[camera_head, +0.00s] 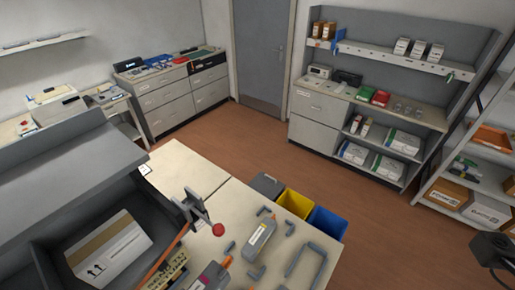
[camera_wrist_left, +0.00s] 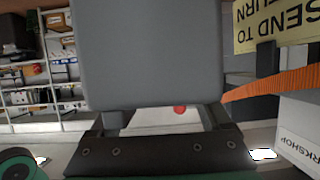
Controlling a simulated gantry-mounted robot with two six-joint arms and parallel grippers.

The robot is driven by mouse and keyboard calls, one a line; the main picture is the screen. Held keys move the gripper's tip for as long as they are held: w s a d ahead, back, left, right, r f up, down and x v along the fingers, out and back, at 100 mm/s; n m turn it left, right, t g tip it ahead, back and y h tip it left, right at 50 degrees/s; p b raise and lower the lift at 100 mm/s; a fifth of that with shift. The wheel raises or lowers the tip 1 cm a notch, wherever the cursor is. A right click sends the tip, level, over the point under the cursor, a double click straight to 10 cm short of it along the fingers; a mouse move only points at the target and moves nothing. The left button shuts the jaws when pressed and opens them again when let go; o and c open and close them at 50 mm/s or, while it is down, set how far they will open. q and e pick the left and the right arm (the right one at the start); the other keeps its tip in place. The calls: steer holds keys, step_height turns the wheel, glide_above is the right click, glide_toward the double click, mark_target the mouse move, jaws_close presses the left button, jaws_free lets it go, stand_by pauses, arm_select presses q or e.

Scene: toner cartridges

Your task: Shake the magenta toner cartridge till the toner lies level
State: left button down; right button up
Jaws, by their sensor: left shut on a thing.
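In the left wrist view my left gripper (camera_wrist_left: 162,118) is shut on a large plain grey block (camera_wrist_left: 147,55). The block fills the upper middle of that view. No label shows on its near face, so I cannot tell whether it is the magenta cartridge. I cannot pick out this gripper in the head view. There, a grey cartridge with a pinkish label and an orange end (camera_head: 213,275) lies at the bottom edge of the bench, partly cut off. No toner is visible inside anything.
Grey hooks and a U-shaped bracket (camera_head: 307,262) lie at right. Bins (camera_head: 295,203) stand beyond the bench edge. A white carton (camera_head: 110,250) sits at left. A black part (camera_head: 493,249) enters at right.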

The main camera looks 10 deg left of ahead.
arm_select(q)
steer(key=shift+s+r, duration=0.15)
steer(key=shift+r, duration=0.45)
arm_select(e)
steer(key=shift+r, duration=0.7)
arm_select(q)
step_height(320, 180, up, 3)
steer(key=p, duration=0.4)
steer(key=shift+r+p, duration=0.1)
steer(key=shift+p, duration=0.2)
step_height(320, 180, up, 7)
steer(key=shift+f+b, duration=0.2)
steer(key=shift+b, duration=0.25)
arm_select(e)
step_height(320, 180, up, 3)
steer(key=shift+r, duration=0.15)
arm_select(q)
steer(key=w+d, duration=0.4)
steer(key=w, duration=0.3)
steer(key=s+a, duration=0.4)
steer(key=s, duration=0.3)
